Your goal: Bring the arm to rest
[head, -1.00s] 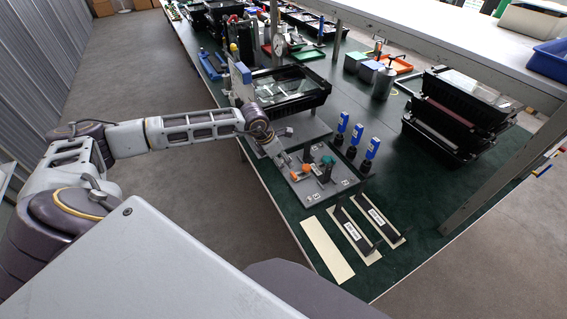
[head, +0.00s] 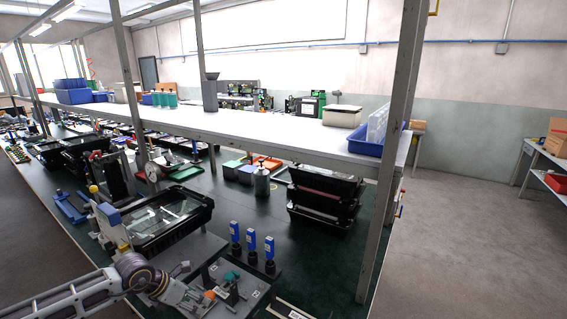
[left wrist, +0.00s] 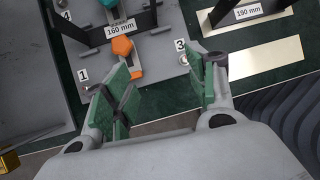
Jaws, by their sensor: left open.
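My left arm comes in from the lower left in the head view. Its gripper (head: 190,298) is over the near edge of the grey fixture plate (head: 255,300). In the left wrist view the gripper (left wrist: 160,88) has its two green-padded fingers spread wide, with nothing between them. Whether the fingers touch anything is not clear. My right gripper is not in view.
Three blue-topped bottles (head: 252,243) stand behind the plate. A black housing with a glass front (head: 160,218) lies at left, and stacked black housings (head: 324,199) stand at right. A white shelf (head: 265,135) on metal posts hangs above. A "190 mm" bar (left wrist: 248,13) lies beside the plate.

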